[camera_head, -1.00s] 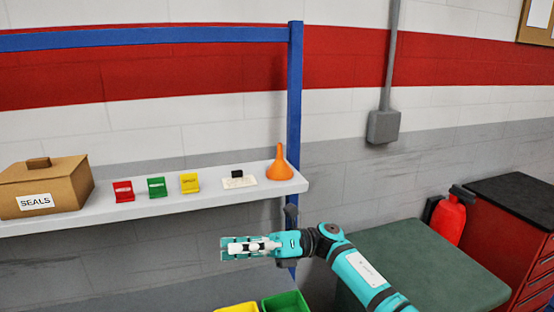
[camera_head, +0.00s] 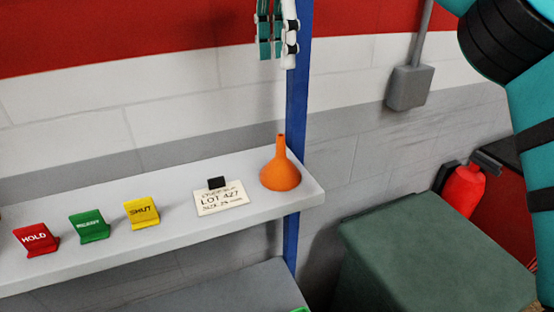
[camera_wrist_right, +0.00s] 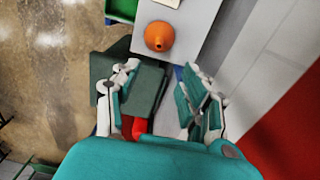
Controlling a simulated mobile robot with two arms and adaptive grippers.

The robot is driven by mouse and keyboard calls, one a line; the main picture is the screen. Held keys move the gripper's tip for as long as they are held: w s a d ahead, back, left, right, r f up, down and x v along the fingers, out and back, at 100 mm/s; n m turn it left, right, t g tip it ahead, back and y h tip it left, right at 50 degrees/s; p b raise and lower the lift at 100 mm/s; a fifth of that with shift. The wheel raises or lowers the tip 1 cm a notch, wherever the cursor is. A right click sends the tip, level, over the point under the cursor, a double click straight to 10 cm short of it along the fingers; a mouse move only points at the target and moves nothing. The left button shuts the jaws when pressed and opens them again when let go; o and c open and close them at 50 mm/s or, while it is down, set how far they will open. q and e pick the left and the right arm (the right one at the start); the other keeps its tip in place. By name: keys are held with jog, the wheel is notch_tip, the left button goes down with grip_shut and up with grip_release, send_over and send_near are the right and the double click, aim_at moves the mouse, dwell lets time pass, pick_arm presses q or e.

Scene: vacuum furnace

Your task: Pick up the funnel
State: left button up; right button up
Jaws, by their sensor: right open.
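The orange funnel (camera_head: 280,168) stands spout up near the right end of the grey shelf (camera_head: 150,252). My right gripper (camera_head: 277,52) points down above the funnel, clear of it; its upper part is cut off by the top edge of the head view. In the right wrist view the funnel (camera_wrist_right: 159,36) lies beyond the spread fingers of the right gripper (camera_wrist_right: 162,92), which is open and empty. My left gripper is not in view.
A LOT card (camera_head: 220,198) with a black clip lies just left of the funnel. Yellow (camera_head: 141,212), green (camera_head: 89,226) and red (camera_head: 36,239) signs stand further left. A blue post (camera_head: 297,110) rises close behind the funnel. A grey-green surface (camera_head: 430,260) is lower right.

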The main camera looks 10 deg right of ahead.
jog(key=b, duration=0.2)
send_over(281, 135)
jog(key=f, duration=0.6)
jog(key=shift+s+a+f, duration=0.25)
jog(key=shift+s, duration=0.05)
jog(key=f, duration=0.3)
jog(key=shift+w, duration=0.3)
jog(key=shift+d+f, duration=0.1)
jog(key=shift+f, duration=1.05)
notch_tip(281, 135, down, 4)
jog(key=shift+d+r+p, duration=0.15)
jog(key=shift+p, duration=0.95)
jog(key=shift+f, duration=0.4)
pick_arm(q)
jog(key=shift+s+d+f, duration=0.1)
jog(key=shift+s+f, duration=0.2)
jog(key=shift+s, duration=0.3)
pick_arm(e)
jog(key=shift+c, duration=0.2)
